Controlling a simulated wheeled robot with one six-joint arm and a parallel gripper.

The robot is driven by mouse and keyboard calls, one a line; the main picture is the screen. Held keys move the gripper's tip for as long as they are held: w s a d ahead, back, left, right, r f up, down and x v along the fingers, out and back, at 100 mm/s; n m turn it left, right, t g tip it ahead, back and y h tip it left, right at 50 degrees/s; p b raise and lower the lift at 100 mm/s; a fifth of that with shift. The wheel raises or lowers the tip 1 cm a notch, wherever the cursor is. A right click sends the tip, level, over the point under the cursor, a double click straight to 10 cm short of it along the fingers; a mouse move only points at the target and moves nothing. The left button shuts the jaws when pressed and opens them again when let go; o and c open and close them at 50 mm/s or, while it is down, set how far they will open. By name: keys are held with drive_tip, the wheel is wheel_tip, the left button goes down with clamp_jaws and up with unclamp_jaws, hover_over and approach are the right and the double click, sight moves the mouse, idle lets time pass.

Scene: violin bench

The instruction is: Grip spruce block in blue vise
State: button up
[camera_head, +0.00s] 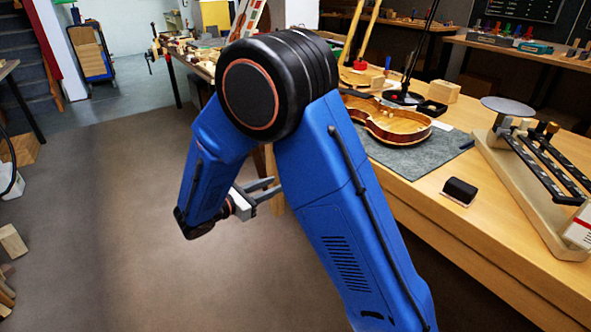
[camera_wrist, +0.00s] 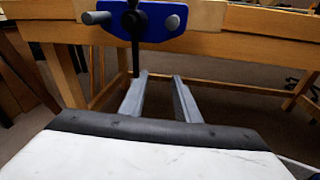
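My gripper (camera_wrist: 160,76) is open and empty, its two grey fingers apart in the wrist view. It also shows in the head view (camera_head: 276,186), low beside the bench's front side. The blue vise (camera_wrist: 155,36) is fixed to the bench front, ahead of and above the fingers in the wrist view. It has a grey rod, a dark screw and pale wood jaw parts. Whether its jaws are open cannot be told. A pale wood block (camera_head: 443,91) lies on the bench in the head view. Whether it is the spruce block is unclear.
The bench (camera_head: 425,200) holds a violin body (camera_head: 385,119) on a grey mat (camera_head: 425,158), a black-topped block (camera_head: 459,191) and a tool rack (camera_head: 540,170). Bench legs and rails stand beyond my fingers. The floor (camera_head: 110,230) at left is mostly clear.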

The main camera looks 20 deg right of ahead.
drive_tip(key=w+a+f+n+t, duration=0.2)
drive_tip(key=a, duration=0.3)
drive_tip(key=x, duration=1.7)
drive_tip(key=shift+d, duration=0.25)
drive_tip(key=shift+r, duration=0.1)
clamp_jaws()
